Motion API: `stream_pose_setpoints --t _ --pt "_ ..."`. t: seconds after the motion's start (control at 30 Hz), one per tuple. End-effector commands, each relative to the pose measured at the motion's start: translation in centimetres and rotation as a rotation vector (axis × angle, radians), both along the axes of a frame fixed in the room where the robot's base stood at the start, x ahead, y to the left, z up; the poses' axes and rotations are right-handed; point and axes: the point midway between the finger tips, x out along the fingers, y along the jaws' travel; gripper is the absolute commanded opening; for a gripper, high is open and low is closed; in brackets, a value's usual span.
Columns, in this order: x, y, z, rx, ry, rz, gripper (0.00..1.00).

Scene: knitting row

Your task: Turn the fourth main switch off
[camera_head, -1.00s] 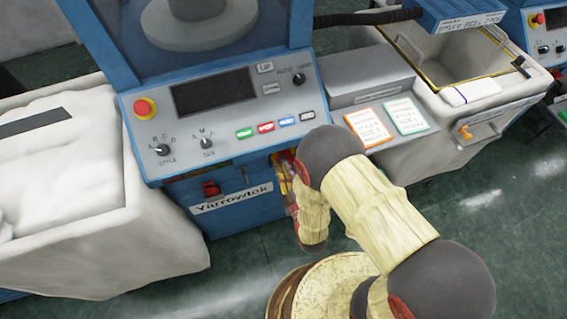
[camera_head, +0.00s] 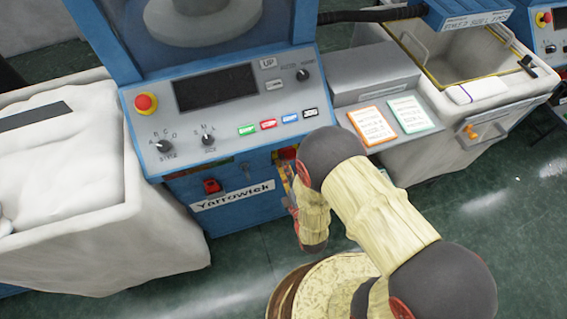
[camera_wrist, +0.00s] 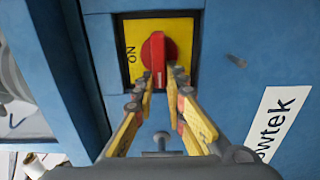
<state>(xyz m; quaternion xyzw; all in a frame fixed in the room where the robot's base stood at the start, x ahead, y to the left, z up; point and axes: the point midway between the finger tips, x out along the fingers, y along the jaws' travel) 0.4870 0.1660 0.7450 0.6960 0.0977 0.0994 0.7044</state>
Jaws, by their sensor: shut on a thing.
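A red rotary main switch (camera_wrist: 155,52) sits on a yellow plate (camera_wrist: 131,58) in a recess of the blue machine front. The word ON shows on the plate's left side in the wrist view. The handle stands nearly upright in that picture, its lower end tilted slightly right. My gripper (camera_wrist: 161,82) is shut on the handle, one finger on each side. In the head view my arm hides most of the switch and the fingers, below the right end of the control panel (camera_head: 235,145).
The Yarrowtek label (camera_head: 232,196) and a smaller red control (camera_head: 212,187) are left of my arm. White bins stand on both sides, the left one (camera_head: 80,240) close to the machine. Two cards (camera_head: 373,125) lie right of the panel. Open floor (camera_head: 500,240) is at right.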

Motion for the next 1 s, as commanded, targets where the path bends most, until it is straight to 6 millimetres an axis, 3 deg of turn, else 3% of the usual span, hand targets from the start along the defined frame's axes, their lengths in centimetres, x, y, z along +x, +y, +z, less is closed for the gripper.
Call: stream_pose_setpoints --t 0.37,0.4,0.67,1.0 --pt "-0.07 0.07 -0.10 -0.004 0.001 0.003 0.00" --pt "-0.07 0.06 -0.10 -0.005 0.002 0.003 0.15" --pt "-0.04 0.03 -0.06 -0.003 0.000 0.001 0.30" --pt "-0.02 0.01 -0.01 0.003 0.002 0.001 0.31"
